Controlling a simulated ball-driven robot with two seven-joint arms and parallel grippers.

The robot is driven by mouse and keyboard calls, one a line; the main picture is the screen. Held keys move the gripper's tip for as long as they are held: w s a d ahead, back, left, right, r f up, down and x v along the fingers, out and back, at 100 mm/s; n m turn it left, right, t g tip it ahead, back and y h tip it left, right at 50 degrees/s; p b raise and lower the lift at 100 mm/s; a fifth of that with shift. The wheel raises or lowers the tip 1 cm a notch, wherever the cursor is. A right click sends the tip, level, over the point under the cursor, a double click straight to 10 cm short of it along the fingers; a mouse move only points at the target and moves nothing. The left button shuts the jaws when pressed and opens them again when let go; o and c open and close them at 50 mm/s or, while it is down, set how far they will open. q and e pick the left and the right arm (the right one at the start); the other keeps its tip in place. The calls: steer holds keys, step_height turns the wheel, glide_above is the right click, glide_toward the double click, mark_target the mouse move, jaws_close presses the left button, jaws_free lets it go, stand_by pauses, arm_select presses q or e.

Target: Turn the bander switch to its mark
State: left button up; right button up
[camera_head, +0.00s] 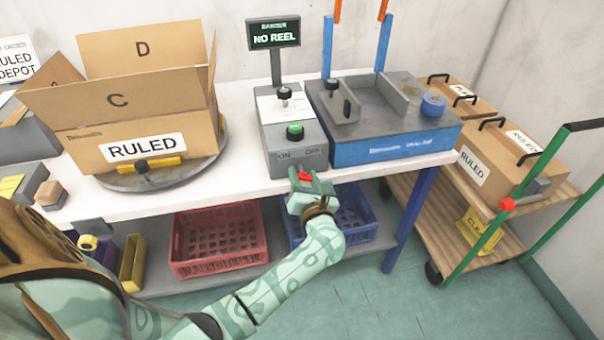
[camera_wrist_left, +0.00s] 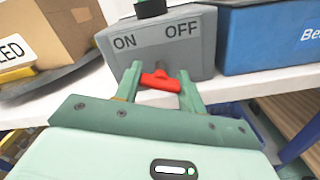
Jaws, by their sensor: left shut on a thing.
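The bander switch is a red lever (camera_wrist_left: 160,80) on the front face of a grey control box (camera_head: 299,153). Its top edge reads ON at left and OFF at right. My left gripper (camera_head: 306,179) is at that front face, with the red lever between its fingers. In the left wrist view the fingers of the left gripper (camera_wrist_left: 158,82) are shut on the lever, which lies about level across them. The red part also shows in the head view (camera_head: 304,176). A green button (camera_head: 295,131) and a black knob (camera_head: 284,93) are on top of the box. My right gripper is not in view.
A display (camera_head: 273,33) behind the box reads NO REEL. A blue bander machine (camera_head: 392,146) stands close at right. An open RULED carton (camera_head: 140,140) sits on a turntable at left. Red (camera_head: 219,240) and blue crates are below the table.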

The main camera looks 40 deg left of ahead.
arm_select(q)
steer(key=m+p, duration=0.3)
steer(key=m, duration=0.3)
steer(key=shift+r+m+p, duration=0.15)
steer(key=shift+m+p, duration=0.15)
steer(key=shift+p, duration=0.1)
steer(key=m+p, duration=0.1)
steer(key=m, duration=0.2)
steer(key=shift+p, duration=0.35)
steer(key=shift+f+m+p, duration=0.2)
steer(key=shift+m+p, duration=0.3)
steer(key=shift+m, duration=1)
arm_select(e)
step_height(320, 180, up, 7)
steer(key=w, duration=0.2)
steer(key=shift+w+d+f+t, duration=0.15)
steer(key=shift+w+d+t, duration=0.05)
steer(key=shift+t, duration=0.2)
arm_select(q)
steer(key=o, duration=1)
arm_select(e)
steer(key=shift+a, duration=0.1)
arm_select(q)
steer(key=shift+d, duration=0.15)
